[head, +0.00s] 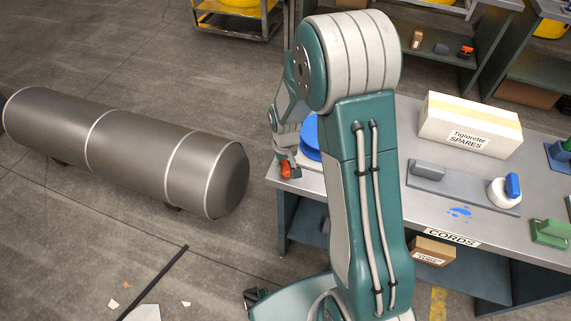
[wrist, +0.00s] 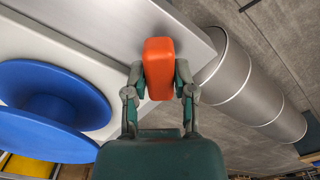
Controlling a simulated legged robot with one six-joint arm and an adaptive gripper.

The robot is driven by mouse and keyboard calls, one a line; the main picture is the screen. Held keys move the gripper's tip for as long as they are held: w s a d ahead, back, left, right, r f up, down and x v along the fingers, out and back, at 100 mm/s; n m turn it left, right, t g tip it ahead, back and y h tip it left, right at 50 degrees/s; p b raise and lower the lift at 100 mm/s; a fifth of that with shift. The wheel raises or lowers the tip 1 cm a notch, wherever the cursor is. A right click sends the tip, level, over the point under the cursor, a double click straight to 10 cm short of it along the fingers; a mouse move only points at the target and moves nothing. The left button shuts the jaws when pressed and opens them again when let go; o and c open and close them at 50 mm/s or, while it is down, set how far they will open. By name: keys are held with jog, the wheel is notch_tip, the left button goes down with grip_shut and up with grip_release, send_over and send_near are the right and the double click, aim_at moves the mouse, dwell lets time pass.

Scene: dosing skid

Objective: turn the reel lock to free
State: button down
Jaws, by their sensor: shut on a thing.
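An orange handle (wrist: 158,66), apparently the reel lock, sits between the two fingers of my gripper (wrist: 160,82) in the wrist view. The fingers are shut on its sides. In the head view the orange handle (head: 286,169) shows at the bench's left edge, just under my gripper (head: 284,155). The blue reel (wrist: 52,108) is beside it, to the left in the wrist view. In the head view the blue reel (head: 311,143) is partly hidden behind my arm. Any mark for the lock's positions is not visible.
The grey bench (head: 400,205) carries a Tiglorette spares box (head: 470,125), a grey plate with a white round part and blue knob (head: 512,186), and a green part (head: 550,233). A large grey cylinder (head: 130,150) lies left of the bench, with open floor between.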

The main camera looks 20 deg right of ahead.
jog(key=n, duration=0.5)
jog(key=shift+s+f+n, duration=0.15)
jog(key=shift+s+n, duration=0.05)
jog(key=shift+n, duration=2.3)
jog(key=shift+c, duration=2.2)
grip_release()
jog(key=shift+w, duration=0.1)
